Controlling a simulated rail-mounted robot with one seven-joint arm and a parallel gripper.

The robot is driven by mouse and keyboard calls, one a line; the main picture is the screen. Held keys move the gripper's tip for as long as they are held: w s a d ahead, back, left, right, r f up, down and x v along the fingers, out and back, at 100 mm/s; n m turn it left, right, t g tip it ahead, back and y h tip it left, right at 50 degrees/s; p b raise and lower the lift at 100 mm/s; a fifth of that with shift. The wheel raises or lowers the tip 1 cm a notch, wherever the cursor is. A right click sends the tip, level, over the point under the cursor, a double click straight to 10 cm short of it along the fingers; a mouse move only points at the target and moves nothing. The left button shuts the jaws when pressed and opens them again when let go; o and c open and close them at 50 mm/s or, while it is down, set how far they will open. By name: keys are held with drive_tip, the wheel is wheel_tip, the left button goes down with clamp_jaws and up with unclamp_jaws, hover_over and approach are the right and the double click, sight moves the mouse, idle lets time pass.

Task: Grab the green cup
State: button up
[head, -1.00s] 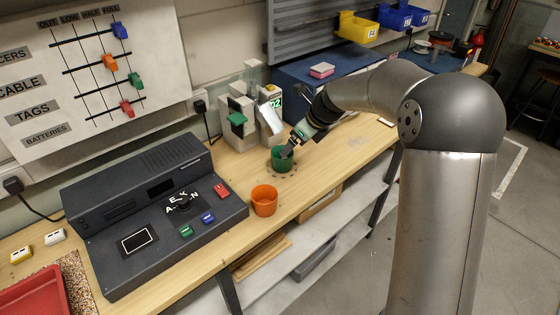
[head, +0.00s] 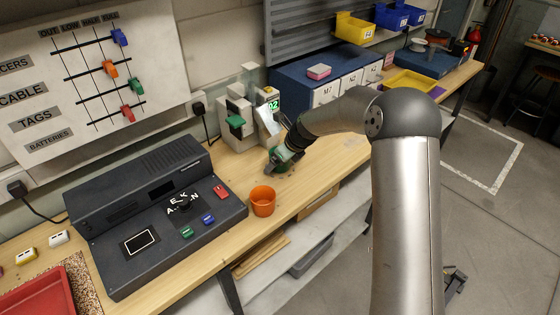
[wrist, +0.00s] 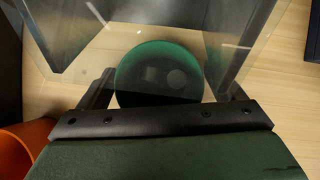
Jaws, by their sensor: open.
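The green cup (head: 284,167) stands on the wooden bench in the head view, partly hidden by my gripper (head: 271,165). In the wrist view, the round green cup (wrist: 160,65) is seen from above, between the dark fingers. My gripper is open, with its fingers on either side of the cup in that view. A clear see-through sheet appears over the cup and fingers there. I cannot tell whether a finger touches the cup.
An orange cup (head: 262,201) stands close by, and it shows at the lower left of the wrist view (wrist: 14,152). A dark console (head: 150,215) lies to the left. A pale device (head: 236,118) with a green lever stands behind. The bench front edge is near.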

drive_tip(key=c, duration=1.1)
drive_tip(key=shift+r, duration=0.1)
